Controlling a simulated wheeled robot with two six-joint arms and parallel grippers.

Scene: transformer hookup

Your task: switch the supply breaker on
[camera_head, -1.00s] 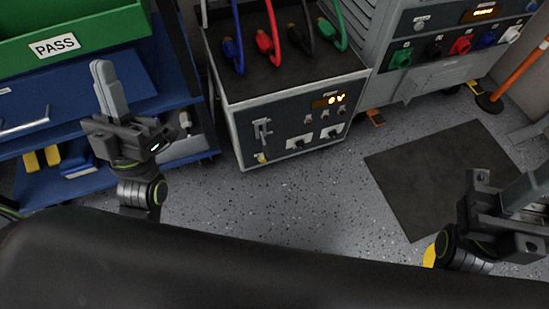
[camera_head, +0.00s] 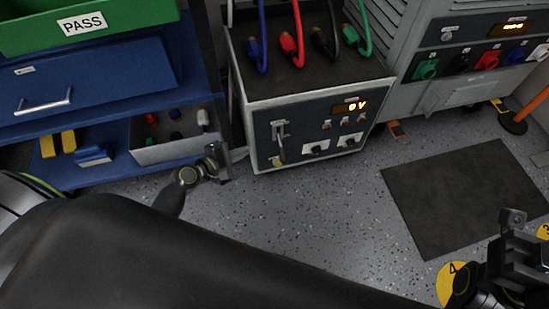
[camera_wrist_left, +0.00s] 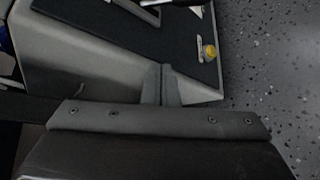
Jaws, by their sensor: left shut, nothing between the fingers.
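The supply box (camera_head: 310,88) stands on the floor at centre, with a dark front panel and a lit display (camera_head: 351,107). The supply breaker, a lever switch (camera_head: 280,140), is on the panel's left side above a small yellow knob (camera_head: 278,161). My left gripper (camera_head: 222,158) is shut and empty, just left of the box's front left edge, apart from the lever. In the left wrist view its closed fingers (camera_wrist_left: 161,84) are near the panel's edge; the yellow knob (camera_wrist_left: 209,52) shows beyond, and the lever is only partly in view at the top. My right gripper (camera_head: 518,250) is at lower right, its fingers unclear.
A blue bench (camera_head: 110,65) with a green PASS bin (camera_head: 30,35) and an open compartment stands at left, close to my left gripper. Coloured cables rise from the box top. A grey cabinet (camera_head: 440,95) stands at right. A dark mat (camera_head: 450,195) lies on open floor.

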